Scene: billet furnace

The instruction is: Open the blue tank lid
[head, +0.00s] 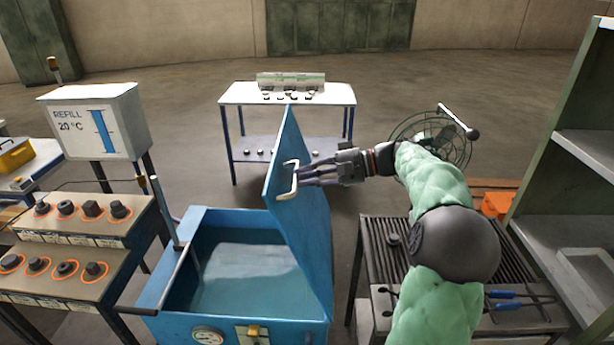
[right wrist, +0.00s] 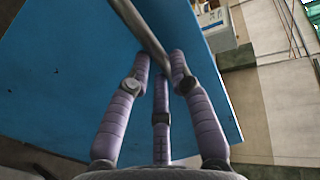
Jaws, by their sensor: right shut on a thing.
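The blue tank (head: 172,298) stands at the lower centre in the head view, with water visible inside. Its blue lid (head: 302,222) stands raised, roughly upright, along the tank's right side. A pale bar handle (head: 289,181) is fixed on the lid. My right gripper (head: 300,173) reaches in from the right and is shut on the handle. In the right wrist view, my gripper's fingers (right wrist: 162,84) close around the grey handle bar (right wrist: 143,38) against the blue lid (right wrist: 70,75). My left gripper is not in view.
A refill gauge box (head: 97,122) and a stepped bench with dark parts (head: 82,228) stand left. A white table (head: 288,93) is behind the tank.

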